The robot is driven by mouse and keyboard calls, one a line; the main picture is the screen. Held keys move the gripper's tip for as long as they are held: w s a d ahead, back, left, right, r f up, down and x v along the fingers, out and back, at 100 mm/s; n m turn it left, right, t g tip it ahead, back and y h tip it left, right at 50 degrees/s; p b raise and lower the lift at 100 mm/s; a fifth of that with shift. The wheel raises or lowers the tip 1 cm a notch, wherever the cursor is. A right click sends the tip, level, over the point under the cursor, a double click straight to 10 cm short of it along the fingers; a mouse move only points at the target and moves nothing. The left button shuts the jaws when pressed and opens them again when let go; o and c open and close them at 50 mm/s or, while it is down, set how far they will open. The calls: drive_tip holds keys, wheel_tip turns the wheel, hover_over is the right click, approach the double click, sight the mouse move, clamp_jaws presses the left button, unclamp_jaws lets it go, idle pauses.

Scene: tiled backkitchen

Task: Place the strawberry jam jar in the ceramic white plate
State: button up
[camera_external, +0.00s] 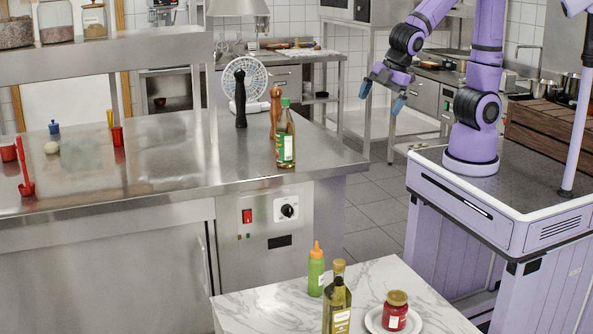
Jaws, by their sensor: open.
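The strawberry jam jar (395,312), red with a gold-brown lid and a pale label, stands upright on the white plate (373,321) near the front edge of the picture. The plate rests on a marble-topped table (270,307). My gripper (382,92) is at the upper right, its bluish fingertips apart and nothing between them. It hangs in the air, well away from the jar and plate, with floor and kitchen furniture behind it.
A green squeeze bottle (316,270) and an oil bottle (337,309) stand left of the plate. A steel counter (180,165) at left holds another bottle (285,138), a pepper mill (240,100) and a fan (246,78). Tiled floor (375,205) is open between counter and my base.

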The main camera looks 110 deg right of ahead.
drive_tip(key=s+r+m, duration=0.3)
drive_tip(key=s+r, duration=0.2)
drive_tip(key=s, duration=0.4)
drive_tip(key=s+d+r+m+t+y, duration=0.1)
drive_tip(key=s+r+m, duration=0.2)
drive_tip(key=s+r, duration=0.3)
drive_tip(key=s, duration=0.3)
drive_tip(key=shift+d, duration=0.2)
